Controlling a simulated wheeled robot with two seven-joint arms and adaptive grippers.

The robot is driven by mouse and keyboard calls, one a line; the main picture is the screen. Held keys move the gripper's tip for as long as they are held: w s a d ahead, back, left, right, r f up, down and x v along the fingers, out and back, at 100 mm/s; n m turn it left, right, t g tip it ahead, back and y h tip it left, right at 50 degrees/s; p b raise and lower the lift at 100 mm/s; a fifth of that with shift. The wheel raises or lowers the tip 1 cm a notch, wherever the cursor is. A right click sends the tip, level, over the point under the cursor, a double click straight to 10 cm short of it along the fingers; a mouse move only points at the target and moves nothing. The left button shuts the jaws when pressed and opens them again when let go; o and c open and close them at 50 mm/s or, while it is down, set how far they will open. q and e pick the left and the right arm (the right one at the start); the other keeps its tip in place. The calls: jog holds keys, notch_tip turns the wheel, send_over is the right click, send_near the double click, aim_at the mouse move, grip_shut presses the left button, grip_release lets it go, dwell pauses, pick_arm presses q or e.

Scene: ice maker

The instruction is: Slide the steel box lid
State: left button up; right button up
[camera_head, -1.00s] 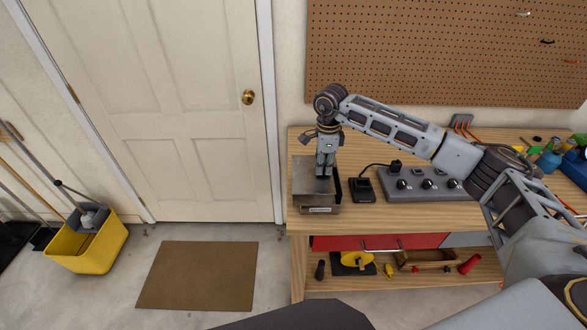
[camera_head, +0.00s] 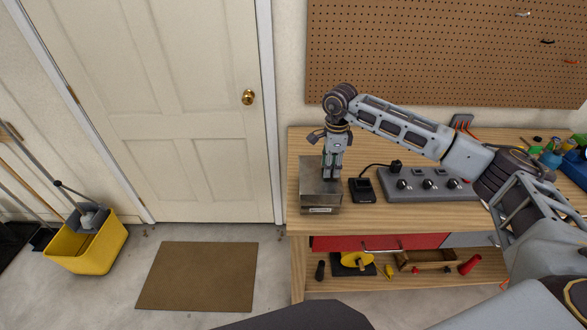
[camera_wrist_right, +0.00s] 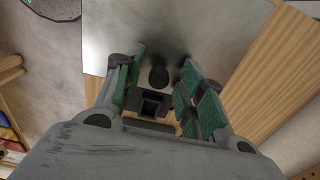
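The steel box (camera_head: 321,209) stands at the left end of the workbench, with a label on its front. Its flat metal lid (camera_head: 311,175) lies on top and appears to cover it, with no dark gap showing. My right gripper (camera_head: 331,178) points down at the right part of the lid. In the right wrist view, the gripper's green-padded fingers (camera_wrist_right: 158,75) are apart, with a small dark knob (camera_wrist_right: 158,78) between them on the lid (camera_wrist_right: 215,35). I see gaps beside the knob, so the fingers do not look closed on it. My left gripper is not in view.
A small black device (camera_head: 362,190) stands close to the right of the box. A grey control panel (camera_head: 428,184) with knobs is further right. The wooden workbench (camera_head: 400,217) is clear along its front, with a red drawer (camera_head: 350,242) below.

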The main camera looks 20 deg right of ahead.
jog(key=shift+r+p, duration=0.3)
jog(key=shift+r, duration=0.65)
jog(key=shift+r+p, duration=0.6)
jog(key=shift+r, duration=0.15)
jog(key=shift+r+p, duration=0.55)
jog(key=shift+r, duration=0.95)
jog(key=shift+r+p, duration=0.25)
jog(key=shift+p, duration=0.1)
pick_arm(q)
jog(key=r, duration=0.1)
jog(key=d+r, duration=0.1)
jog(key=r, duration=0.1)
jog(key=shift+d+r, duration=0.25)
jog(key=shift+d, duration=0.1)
